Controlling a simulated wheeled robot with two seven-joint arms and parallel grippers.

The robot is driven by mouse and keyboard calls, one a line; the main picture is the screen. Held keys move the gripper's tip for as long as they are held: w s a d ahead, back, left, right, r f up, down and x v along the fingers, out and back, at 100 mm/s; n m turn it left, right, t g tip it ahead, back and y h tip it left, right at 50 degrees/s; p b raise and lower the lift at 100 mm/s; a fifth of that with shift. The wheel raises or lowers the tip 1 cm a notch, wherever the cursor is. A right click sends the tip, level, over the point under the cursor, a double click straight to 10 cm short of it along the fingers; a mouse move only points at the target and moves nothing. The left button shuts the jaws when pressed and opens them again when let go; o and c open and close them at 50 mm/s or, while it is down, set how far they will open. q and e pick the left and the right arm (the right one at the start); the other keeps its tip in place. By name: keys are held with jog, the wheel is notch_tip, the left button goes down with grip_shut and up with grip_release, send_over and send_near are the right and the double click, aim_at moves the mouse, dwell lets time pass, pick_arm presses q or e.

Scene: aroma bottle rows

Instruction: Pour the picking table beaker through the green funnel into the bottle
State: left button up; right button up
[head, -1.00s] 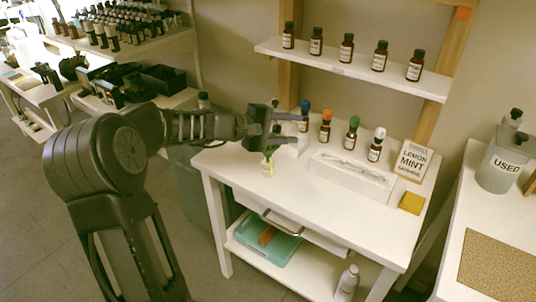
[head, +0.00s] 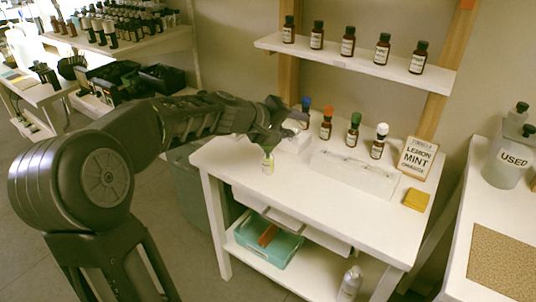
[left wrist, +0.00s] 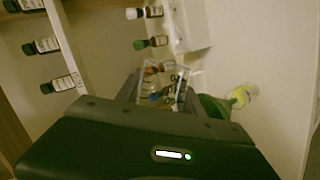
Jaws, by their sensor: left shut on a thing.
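My left gripper (head: 280,118) is above the back left part of the white picking table (head: 235,158), shut on a clear glass beaker. In the left wrist view the beaker (left wrist: 165,80) shows between the fingers, with the table's bottles visible around or through it. A small bottle with a yellow-green label (head: 268,163) stands on the table just below the gripper. The green funnel (left wrist: 212,107) sits at the bottle's mouth, close to the beaker and partly hidden by my gripper body. I cannot tell whether liquid is flowing. My right gripper is not in view.
Brown bottles with blue, orange, green and white caps (head: 326,125) stand behind a white tray (head: 350,175). A lemon mint card (head: 418,157) and a yellow sponge (head: 416,199) are at the right. A shelf (head: 350,68) with several bottles hangs above.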

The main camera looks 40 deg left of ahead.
pick_arm(q)
jog(key=shift+d+f+m+y, duration=0.1)
jog(key=shift+d+m+y, duration=0.15)
jog(key=shift+m+y, duration=0.25)
jog(key=shift+a+y, duration=0.1)
jog(key=shift+y, duration=0.2)
jog(key=shift+f, duration=0.15)
jog(key=shift+d+f+m, duration=0.15)
jog(key=shift+d+m, duration=0.05)
jog(key=shift+m, duration=0.2)
jog(key=f+m+y+p, duration=0.1)
jog(key=p, duration=0.1)
jog(key=d+f+m+y+p, duration=0.1)
jog(key=y+p, duration=0.1)
jog(key=p, duration=0.1)
jog(key=shift+d+f+m+y, duration=0.1)
jog(key=shift+f+m+y, duration=0.2)
